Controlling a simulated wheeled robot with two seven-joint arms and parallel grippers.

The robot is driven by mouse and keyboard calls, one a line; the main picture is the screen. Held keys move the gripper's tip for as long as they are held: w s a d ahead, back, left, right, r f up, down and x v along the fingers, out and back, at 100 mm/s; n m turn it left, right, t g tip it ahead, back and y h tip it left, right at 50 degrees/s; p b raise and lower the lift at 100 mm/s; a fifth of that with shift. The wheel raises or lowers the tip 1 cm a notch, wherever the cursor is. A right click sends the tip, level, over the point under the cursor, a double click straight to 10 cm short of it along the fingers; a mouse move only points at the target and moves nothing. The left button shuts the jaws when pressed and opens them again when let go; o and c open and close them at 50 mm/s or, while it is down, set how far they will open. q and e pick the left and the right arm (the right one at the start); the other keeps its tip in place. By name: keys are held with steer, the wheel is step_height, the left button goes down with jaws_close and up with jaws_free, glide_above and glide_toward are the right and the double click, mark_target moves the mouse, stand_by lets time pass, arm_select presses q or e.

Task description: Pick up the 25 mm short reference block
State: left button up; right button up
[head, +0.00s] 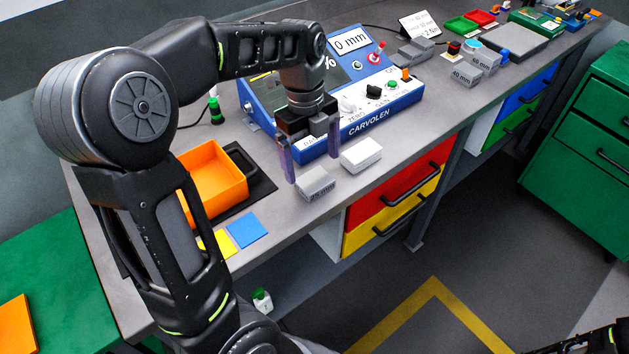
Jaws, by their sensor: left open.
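A small grey block (316,184) lies on the bench near its front edge. Its front face carries a label that looks like 25 mm, though the print is small. My left gripper (312,167) points down just above and behind this block, with its two purple-grey fingers apart and nothing between them. I cannot tell whether a finger touches the block. My right gripper is not in view.
A white block (361,154) sits close to the right of the grey block. The blue CARVOLEN console (372,122) stands behind. An orange bin (214,172) is on the left. Grey 40 mm (464,75) and 60 mm (485,60) blocks stand farther right.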

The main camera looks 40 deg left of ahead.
mark_target(314, 179)
arm_select(q)
steer(key=shift+f, duration=0.2)
steer(key=f, duration=0.1)
steer(key=f+p, duration=0.1)
steer(key=f, duration=0.3)
steer(key=shift+d, duration=0.25)
steer(key=shift+c, duration=0.4)
steer(key=shift+r, duration=0.1)
jaws_close()
stand_by(0.8)
